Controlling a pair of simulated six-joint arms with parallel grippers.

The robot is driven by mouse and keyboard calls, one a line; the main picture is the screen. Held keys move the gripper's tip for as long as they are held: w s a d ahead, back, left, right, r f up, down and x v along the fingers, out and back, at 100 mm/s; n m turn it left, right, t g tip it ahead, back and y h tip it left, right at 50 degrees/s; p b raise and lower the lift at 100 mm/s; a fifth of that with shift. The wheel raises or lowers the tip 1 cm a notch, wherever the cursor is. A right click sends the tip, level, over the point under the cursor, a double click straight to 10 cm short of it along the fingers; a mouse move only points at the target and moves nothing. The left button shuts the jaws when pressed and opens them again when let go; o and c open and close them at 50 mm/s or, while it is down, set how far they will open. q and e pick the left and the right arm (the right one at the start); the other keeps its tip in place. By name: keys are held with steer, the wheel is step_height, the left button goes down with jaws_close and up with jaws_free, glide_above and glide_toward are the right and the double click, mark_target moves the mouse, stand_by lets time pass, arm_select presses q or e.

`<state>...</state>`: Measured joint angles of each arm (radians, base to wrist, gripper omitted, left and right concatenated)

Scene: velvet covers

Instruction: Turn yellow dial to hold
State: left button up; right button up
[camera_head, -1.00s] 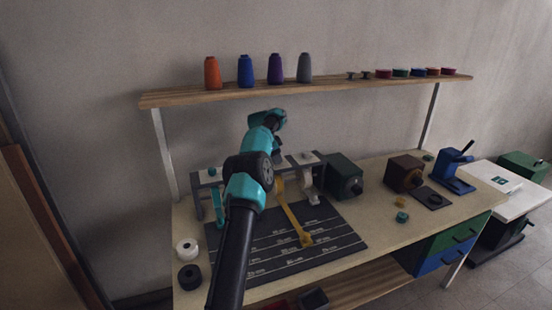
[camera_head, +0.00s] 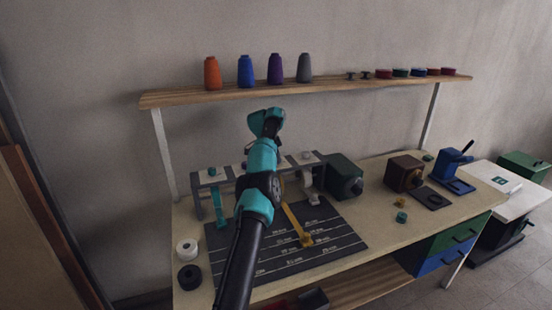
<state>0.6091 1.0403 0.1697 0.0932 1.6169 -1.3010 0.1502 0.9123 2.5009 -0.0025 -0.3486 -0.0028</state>
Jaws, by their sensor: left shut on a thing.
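A grey rail stands at the back of the bench, with knobs on top and coloured strips running down from it. The yellow strip (camera_head: 294,220) slopes from the rail onto the dark marked mat (camera_head: 335,238). The yellow dial at its upper end is hidden behind my left arm. My left gripper (camera_head: 272,147) is mostly hidden behind its own teal links, over the middle of the rail, shut on the yellow dial as far as its place shows. My right gripper is out of view.
A dark green box (camera_head: 343,178) and a brown box (camera_head: 402,174) stand right of the rail. A white spool (camera_head: 187,247) and a black spool (camera_head: 190,276) are at the left. A wooden shelf (camera_head: 325,86) with spools spans above.

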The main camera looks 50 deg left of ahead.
arm_select(q)
steer(key=o, duration=0.9)
